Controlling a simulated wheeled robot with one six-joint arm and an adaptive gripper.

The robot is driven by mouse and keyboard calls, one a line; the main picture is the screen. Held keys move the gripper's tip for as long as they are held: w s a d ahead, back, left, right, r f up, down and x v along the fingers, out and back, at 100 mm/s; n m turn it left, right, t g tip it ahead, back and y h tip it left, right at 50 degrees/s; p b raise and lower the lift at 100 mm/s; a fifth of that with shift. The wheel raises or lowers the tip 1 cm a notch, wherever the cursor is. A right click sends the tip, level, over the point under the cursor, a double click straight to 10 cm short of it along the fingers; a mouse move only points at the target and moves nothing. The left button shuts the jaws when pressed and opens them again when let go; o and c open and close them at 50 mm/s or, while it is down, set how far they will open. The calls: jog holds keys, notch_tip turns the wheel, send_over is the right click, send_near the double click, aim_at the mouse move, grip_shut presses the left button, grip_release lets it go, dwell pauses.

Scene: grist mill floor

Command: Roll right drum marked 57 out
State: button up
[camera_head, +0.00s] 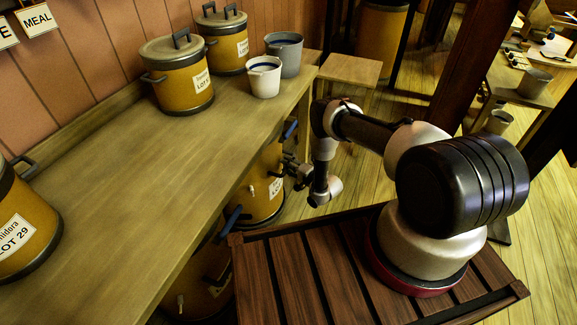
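Two yellow-brown drums stand under the wooden bench, partly hidden by its top and edge. The right one (262,188) has a blue handle, a small pale spigot or knob, and a white label of which only a part shows; I cannot read a 57. The left one (205,282) also has a blue handle and a pale knob, and its label is mostly hidden. My gripper (287,170) is dark and small, at the right side of the right drum, close to its label. I cannot tell whether it touches the drum or whether its fingers are open.
On the bench (130,215) stand lidded drums (182,85) (225,48), one marked LOT 29 (22,240), a white bucket (264,78) and a grey bucket (286,52). A low wooden table (350,68) stands behind. Plank floor (385,100) is open beyond my arm; a dark post (475,65) rises at right.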

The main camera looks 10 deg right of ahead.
grip_shut()
